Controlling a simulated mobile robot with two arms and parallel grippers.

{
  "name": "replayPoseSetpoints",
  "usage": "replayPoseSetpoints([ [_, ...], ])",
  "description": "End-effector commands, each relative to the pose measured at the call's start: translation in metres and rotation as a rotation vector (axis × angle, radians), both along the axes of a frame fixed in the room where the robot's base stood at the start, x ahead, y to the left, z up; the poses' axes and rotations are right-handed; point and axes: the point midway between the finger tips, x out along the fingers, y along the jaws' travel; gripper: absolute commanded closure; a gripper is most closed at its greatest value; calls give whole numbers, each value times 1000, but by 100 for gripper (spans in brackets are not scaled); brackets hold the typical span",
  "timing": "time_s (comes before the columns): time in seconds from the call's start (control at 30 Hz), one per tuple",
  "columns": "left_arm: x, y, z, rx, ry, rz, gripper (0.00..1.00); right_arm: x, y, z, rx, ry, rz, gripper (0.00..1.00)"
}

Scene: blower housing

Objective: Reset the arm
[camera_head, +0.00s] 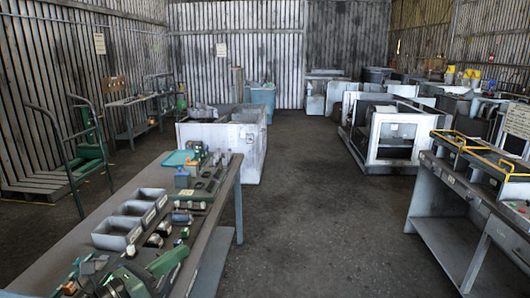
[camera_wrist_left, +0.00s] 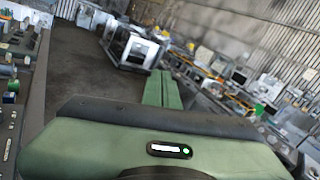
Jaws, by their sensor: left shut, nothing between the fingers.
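My left gripper (camera_head: 182,252) is low in the head view, over the near end of the left workbench (camera_head: 58,262). Its green body and fingers point to the right and away from me. In the left wrist view its two green fingers (camera_wrist_left: 161,78) lie side by side with no gap, shut and empty. My right arm and gripper are not in view.
Grey bins (camera_head: 116,234) and several small parts stand on the left workbench, close to my gripper. A grey bench (camera_head: 440,192) with yellow-railed trays stands on the right. The dark floor (camera_head: 315,225) between them is clear. White crates (camera_head: 248,165) stand beyond.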

Motion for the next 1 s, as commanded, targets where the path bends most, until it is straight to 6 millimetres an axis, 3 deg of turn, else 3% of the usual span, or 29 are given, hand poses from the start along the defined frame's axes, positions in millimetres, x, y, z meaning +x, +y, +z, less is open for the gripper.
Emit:
replayPoseSetpoints([
  [0.07,-9,-2,6,-350,90,98,100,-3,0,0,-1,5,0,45],
  [0.17,-19,22,-3,-785,236,266,100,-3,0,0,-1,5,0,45],
  [0.27,-39,52,-42,-1190,411,472,100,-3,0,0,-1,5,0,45],
  [0.33,-63,67,-83,-1452,547,640,100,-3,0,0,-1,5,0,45],
  [0.43,-109,75,-142,-1756,729,888,100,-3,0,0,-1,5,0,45],
  [0.5,-143,72,-175,-1906,833,1048,100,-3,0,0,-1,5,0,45],
  [0.63,-197,58,-215,-2078,977,1285,100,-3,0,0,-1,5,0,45],
  [0.8,-254,36,-242,-2202,1114,1530,100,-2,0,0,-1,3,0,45],
  [0.97,-301,17,-255,-2264,1215,1734,100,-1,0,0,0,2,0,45],
  [1.0,-312,11,-257,2271,-1236,-1780,100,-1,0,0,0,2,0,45],
])
